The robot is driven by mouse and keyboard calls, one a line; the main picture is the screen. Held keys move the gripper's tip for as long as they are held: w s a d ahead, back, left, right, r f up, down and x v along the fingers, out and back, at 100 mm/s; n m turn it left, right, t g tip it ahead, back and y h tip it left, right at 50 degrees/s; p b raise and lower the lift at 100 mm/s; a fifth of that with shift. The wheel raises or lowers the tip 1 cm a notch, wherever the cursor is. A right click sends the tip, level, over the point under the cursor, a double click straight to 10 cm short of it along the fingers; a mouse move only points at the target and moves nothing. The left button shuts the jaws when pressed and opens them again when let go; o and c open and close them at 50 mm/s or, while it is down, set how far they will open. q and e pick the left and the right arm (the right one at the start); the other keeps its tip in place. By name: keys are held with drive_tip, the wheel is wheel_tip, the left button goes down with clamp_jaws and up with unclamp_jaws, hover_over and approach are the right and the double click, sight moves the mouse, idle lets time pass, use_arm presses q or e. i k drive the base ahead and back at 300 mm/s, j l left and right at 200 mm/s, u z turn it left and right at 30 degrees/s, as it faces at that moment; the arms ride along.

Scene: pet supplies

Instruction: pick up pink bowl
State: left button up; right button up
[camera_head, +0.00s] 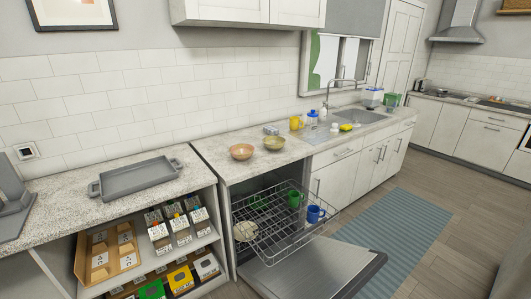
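A pinkish-orange bowl (241,152) sits upright on the speckled counter (222,166), above the open dishwasher. A second bowl, yellowish-green (274,143), stands just to its right on the same counter. Both look empty from here. Neither of my grippers shows in the head view.
The open dishwasher door (315,268) and pulled-out rack (275,225) with green, blue and pale dishes jut out below the bowls. A grey tray (138,178) lies on the left counter. A yellow pitcher (296,122) and sink (362,118) are farther right. A blue-grey mat (408,228) covers the floor.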

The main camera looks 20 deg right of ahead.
sight(241, 152)
drive_tip(key=i+j+z, duration=0.1)
drive_tip(key=z, duration=0.35)
drive_tip(key=i+j+z, duration=0.25)
drive_tip(key=z, duration=0.2)
drive_tip(key=i+j+z, duration=0.45)
drive_tip(key=z, duration=0.3)
drive_tip(key=i+j+z, duration=0.15)
drive_tip(key=j+z, duration=0.2)
drive_tip(key=j, duration=0.1)
